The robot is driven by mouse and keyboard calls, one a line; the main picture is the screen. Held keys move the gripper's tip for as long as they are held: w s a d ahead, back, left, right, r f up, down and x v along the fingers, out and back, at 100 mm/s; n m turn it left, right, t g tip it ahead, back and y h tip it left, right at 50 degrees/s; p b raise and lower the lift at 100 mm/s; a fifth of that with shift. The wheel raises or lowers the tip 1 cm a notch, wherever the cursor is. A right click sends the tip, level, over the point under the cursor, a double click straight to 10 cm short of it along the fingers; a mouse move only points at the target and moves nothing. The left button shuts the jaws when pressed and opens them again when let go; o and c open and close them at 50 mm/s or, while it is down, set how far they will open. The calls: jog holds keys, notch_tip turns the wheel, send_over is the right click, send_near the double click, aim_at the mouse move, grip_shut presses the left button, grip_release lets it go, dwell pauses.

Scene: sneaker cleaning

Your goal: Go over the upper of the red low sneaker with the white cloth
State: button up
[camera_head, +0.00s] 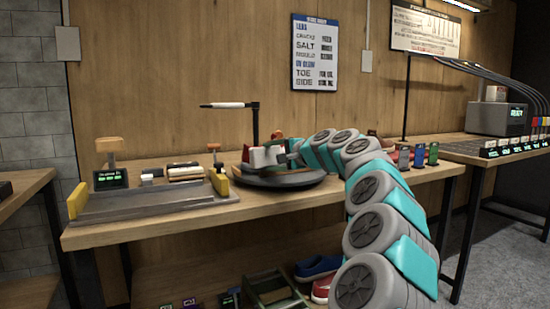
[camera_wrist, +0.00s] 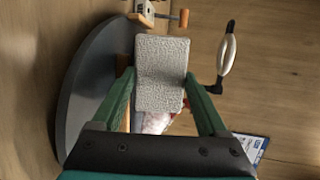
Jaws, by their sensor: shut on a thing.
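My gripper (camera_wrist: 160,80) is shut on the white cloth (camera_wrist: 160,60), a textured pad between its two green fingers. In the head view the cloth (camera_head: 259,157) is held over the dark round turntable (camera_head: 285,181) on the bench. A small white-and-red patch (camera_wrist: 155,122) shows just below the cloth in the wrist view; it may be part of the sneaker, which the cloth and gripper mostly hide. I cannot tell whether the cloth touches it. A red shoe (camera_head: 321,289) lies on the lower shelf in the head view.
A thin post with a white-tipped arm (camera_head: 228,105) rises behind the turntable. A grey tray (camera_head: 150,203) with yellow ends sits at left. Several coloured bottles (camera_head: 418,155) stand right of my arm. A blue shoe (camera_head: 318,267) and a crate (camera_head: 272,291) are below.

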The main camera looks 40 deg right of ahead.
jog(key=shift+s+a+r, duration=0.2)
jog(key=shift+s, duration=0.75)
jog(key=shift+s+a+r, duration=0.25)
jog(key=shift+s, duration=0.7)
jog(key=shift+s+a+r, duration=0.2)
jog(key=shift+s, duration=0.75)
jog(key=s, duration=0.2)
jog(key=shift+s+a+r, duration=0.35)
jog(key=shift+s, duration=0.05)
